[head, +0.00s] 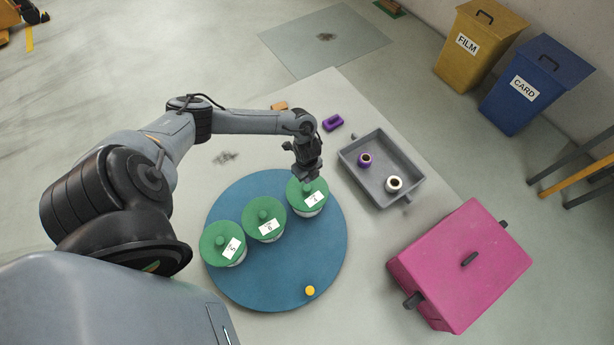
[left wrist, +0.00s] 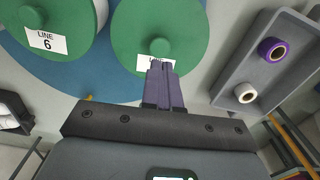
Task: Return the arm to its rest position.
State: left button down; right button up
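My left gripper (head: 308,172) hangs over the far right green-lidded pot (head: 303,199) on the blue round turntable (head: 270,285). In the left wrist view its two fingers (left wrist: 161,70) are together with nothing seen between them. They overlap the label of that pot's lid (left wrist: 133,32), and the lid's knob shows clear beyond the tips. I cannot tell the exact height gap. Two more green-lidded pots, one in the middle (head: 266,228) and one at the left (head: 219,246), stand beside it with white labels. My right gripper is not in view.
A grey tray (head: 357,158) holds a purple spool (head: 364,160) and a white spool (head: 394,184). A purple piece (head: 333,122) and an orange block (head: 279,106) lie behind my gripper. A pink case (head: 460,262) is at the right. A yellow knob (head: 310,290) sits on the turntable.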

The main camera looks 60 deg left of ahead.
pick_arm(q)
jog(key=shift+r+p, duration=0.45)
jog(key=shift+r, duration=0.2)
